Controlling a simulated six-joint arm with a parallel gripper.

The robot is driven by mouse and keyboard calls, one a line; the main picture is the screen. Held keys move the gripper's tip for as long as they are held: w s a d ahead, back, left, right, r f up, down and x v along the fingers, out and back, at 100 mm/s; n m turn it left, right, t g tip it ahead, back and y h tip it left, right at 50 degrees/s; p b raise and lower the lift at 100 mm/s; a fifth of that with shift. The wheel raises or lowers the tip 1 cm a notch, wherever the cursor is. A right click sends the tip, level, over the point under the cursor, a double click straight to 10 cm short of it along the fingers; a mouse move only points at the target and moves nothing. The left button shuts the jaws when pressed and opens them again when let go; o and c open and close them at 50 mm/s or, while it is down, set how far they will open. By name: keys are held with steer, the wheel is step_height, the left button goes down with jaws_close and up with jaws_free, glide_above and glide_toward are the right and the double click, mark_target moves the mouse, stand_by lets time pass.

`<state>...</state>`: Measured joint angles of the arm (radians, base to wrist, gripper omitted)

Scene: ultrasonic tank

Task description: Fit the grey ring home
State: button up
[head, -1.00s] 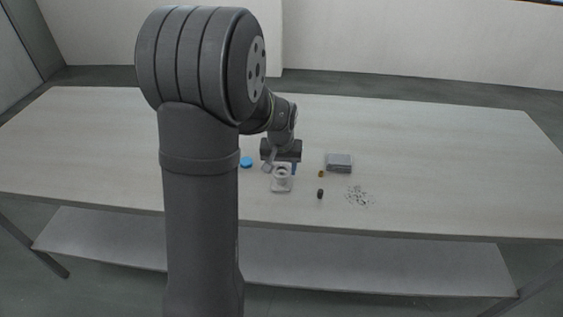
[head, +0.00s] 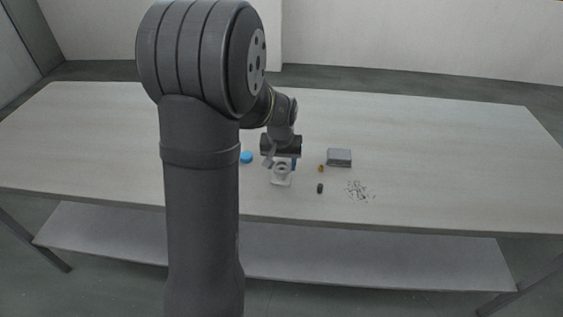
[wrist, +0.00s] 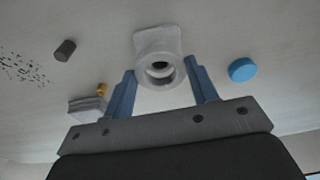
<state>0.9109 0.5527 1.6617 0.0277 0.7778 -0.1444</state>
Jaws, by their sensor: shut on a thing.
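The grey ring (wrist: 162,71) is pale and round with a dark hollow middle. It sits between the two blue fingers of my gripper (wrist: 161,68), which is shut on it. Behind it in the wrist view is a pale square-cornered base plate (wrist: 156,36), lying on the table. In the head view the ring (head: 282,168) shows just below my gripper (head: 282,163), over the base plate (head: 281,182). The ring overlaps the plate in both views. I cannot tell whether it touches or is seated, because its underside is hidden.
A blue disc (head: 246,157) lies left of the plate. To the right are a small orange piece (head: 321,168), a dark cylinder (head: 320,188), a grey box (head: 339,157) and scattered dark bits (head: 358,190). The table (head: 430,150) is clear farther right.

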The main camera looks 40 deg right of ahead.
steer(key=shift+f, duration=1.65)
stand_by(3.4)
steer(key=o, duration=1.1)
steer(key=shift+c, duration=0.2)
step_height(320, 180, up, 17)
steer(key=s+a, duration=0.1)
steer(key=s, duration=0.1)
steer(key=shift+a, duration=0.4)
steer(key=shift+r, duration=0.1)
steer(key=f, duration=0.5)
steer(key=w+d+f, duration=0.1)
steer(key=f, duration=0.5)
steer(key=w+f, duration=0.1)
steer(key=f, duration=0.5)
steer(key=shift+d, duration=0.4)
